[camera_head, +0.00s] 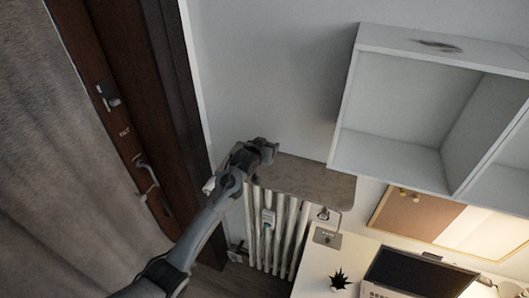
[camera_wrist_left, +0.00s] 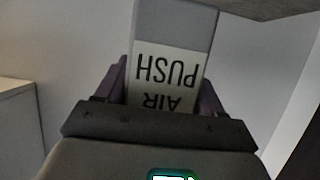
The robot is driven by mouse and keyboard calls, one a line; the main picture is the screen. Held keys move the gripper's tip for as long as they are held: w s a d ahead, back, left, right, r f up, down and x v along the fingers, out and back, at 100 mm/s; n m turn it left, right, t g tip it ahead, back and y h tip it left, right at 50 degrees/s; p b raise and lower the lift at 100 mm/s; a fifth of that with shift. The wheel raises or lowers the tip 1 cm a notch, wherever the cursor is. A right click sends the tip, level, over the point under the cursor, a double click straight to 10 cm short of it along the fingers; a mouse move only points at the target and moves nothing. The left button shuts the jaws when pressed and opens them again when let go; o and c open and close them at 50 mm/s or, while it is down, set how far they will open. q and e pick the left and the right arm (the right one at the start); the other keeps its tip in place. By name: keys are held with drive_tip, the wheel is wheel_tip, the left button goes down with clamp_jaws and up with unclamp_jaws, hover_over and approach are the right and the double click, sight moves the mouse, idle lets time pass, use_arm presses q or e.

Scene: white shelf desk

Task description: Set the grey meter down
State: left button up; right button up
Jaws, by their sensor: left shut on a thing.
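My left gripper (camera_head: 266,150) is at the back edge of the brown board shelf (camera_head: 312,180) above the radiator. In the left wrist view the gripper (camera_wrist_left: 162,85) is shut on a grey block, which I take for the grey meter (camera_wrist_left: 175,22). It has a pale label with the upside-down words "PUSH" and "AIR". The fingers grip it from both sides, and its far end runs out of the top of the picture. In the head view I cannot make the meter out from the dark gripper. My right gripper is not in view.
White wall cabinets (camera_head: 396,152) hang to the right. A desk (camera_head: 318,262) with a laptop (camera_head: 415,277) is at lower right. The board's visible top is clear.

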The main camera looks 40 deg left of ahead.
use_arm(q)
drive_tip(key=shift+s+a+f, duration=0.1)
drive_tip(key=shift+a+f, duration=0.15)
drive_tip(key=shift+a, duration=0.05)
wheel_tip(320, 180, down, 4)
drive_tip(key=shift+r+p, duration=0.25)
drive_tip(key=shift+p, duration=0.3)
drive_tip(key=shift+f, duration=0.2)
drive_tip(key=shift+f, duration=0.1)
drive_tip(key=o, duration=1.1)
drive_tip(key=shift+f, duration=0.1)
